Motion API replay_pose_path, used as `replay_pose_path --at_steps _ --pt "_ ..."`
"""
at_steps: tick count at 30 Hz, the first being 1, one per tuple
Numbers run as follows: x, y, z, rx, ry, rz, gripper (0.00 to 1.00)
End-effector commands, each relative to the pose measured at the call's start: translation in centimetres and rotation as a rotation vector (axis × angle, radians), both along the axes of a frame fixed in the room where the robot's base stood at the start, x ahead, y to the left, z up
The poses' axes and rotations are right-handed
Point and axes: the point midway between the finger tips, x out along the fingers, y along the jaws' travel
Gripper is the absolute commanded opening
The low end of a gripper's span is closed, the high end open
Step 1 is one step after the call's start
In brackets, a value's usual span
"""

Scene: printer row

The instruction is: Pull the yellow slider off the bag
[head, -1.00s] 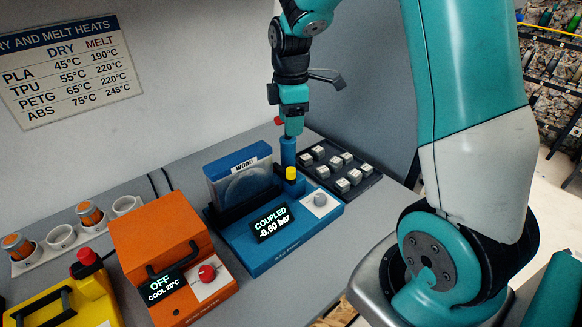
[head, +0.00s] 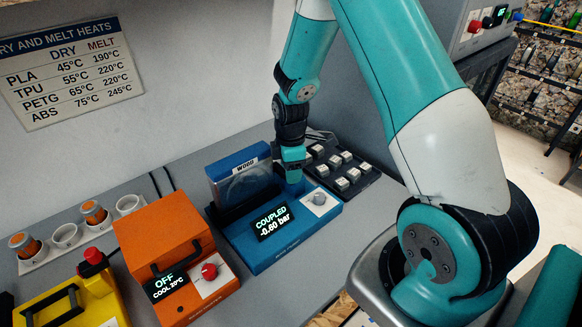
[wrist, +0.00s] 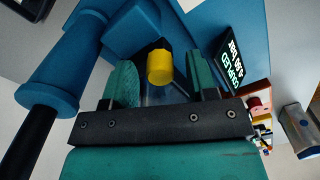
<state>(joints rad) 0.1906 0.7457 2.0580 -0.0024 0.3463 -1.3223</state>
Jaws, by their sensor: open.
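The yellow slider (wrist: 160,66) shows in the wrist view as a short yellow cylinder. It lies between my gripper's two teal fingers, with gaps on both sides. My gripper (wrist: 162,82) is open and not closed on it. In the head view my gripper (head: 293,168) points down at the right end of the bag, and the slider is hidden behind it. The bag (head: 243,186) is a clear pouch with a grey round shape inside, under a blue top bar labelled WOOD. It stands upright on the blue sealing station (head: 262,252).
The station's display (head: 272,221) reads COUPLED, -0.60 bar. An orange box (head: 162,240) stands to the left, with a yellow case (head: 68,300) beyond it. A dark tray (head: 338,166) of small pale blocks lies behind to the right. A thick blue post (wrist: 50,82) stands beside my gripper.

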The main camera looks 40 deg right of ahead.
Motion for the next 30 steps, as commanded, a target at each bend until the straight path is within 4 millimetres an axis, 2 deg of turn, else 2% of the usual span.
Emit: replay_pose_path --at_steps 2,6,9,14,20,26,27,30 --pt "0.0 0.0 0.0 0.0 0.0 0.0 0.53" --pt "0.0 0.0 0.0 0.0 0.0 0.0 0.2" --pt "0.0 0.0 0.0 0.0 0.0 0.0 0.0" --pt "0.0 -0.3 0.0 0.0 0.0 -0.001 0.0" --pt "0.1 -2.5 0.0 0.0 -0.001 -0.003 0.0" --pt "0.1 -2.7 0.1 -0.004 -0.001 -0.005 0.0" --pt "0.1 -2.7 0.1 -0.005 -0.001 -0.005 0.29" --pt "0.1 -2.7 0.1 -0.004 -0.001 -0.005 0.52"
